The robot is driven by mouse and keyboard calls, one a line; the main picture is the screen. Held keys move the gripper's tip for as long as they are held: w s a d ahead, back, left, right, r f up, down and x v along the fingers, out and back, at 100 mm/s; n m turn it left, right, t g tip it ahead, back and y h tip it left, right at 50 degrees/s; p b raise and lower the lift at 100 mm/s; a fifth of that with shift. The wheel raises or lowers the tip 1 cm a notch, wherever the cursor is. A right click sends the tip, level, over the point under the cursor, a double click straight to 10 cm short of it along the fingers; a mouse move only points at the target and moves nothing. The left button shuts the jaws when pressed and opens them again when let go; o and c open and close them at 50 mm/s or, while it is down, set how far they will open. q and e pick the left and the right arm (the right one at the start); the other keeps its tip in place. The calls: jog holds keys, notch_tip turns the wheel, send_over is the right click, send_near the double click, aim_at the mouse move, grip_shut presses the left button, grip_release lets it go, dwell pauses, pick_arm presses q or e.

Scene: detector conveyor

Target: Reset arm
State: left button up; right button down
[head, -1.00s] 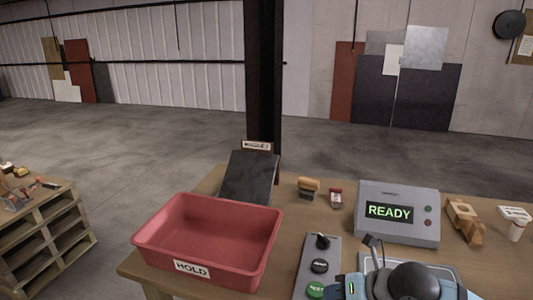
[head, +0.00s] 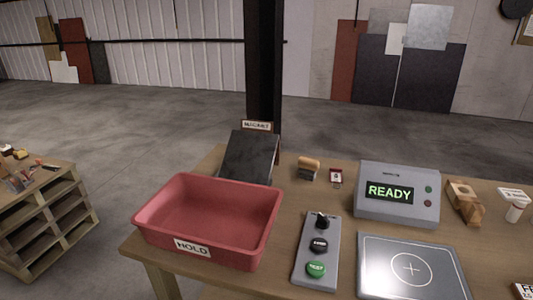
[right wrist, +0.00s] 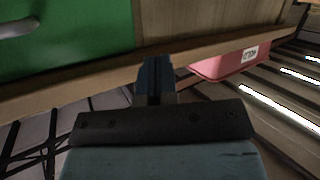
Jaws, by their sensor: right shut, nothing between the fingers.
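My right gripper (right wrist: 155,78) shows in the right wrist view, with its fingers together and nothing between them. It is clear of the red bin, which appears upside down there at the upper right. Neither arm shows in the head view, and my left gripper is in no view. The control box (head: 316,252) has a black knob, a black button and a green button (head: 316,269). The detector unit (head: 397,208) reads READY. The silver plate (head: 385,280) with a circled cross is bare.
The red HOLD bin (head: 205,257) stands empty at the table's left end. Behind it is a dark sloped MAGNET plate (head: 249,157). A stamp (head: 309,167) and wooden blocks (head: 465,201) stand along the back. A green surface (right wrist: 60,35) fills the wrist view's upper left.

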jog(key=s+f+m+g+p, duration=0.25)
jog(key=s+f+g, duration=0.2)
jog(key=s, duration=0.25)
pick_arm(q)
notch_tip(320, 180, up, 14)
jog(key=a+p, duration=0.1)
jog(key=p, duration=1.2)
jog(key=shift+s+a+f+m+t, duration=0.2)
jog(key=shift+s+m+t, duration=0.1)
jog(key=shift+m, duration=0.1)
pick_arm(e)
notch_tip(320, 180, up, 11)
jog(key=d+t, duration=0.1)
jog(key=shift+s+d+h, duration=0.25)
jog(key=shift+d+h, duration=0.05)
jog(key=shift+n, duration=0.25)
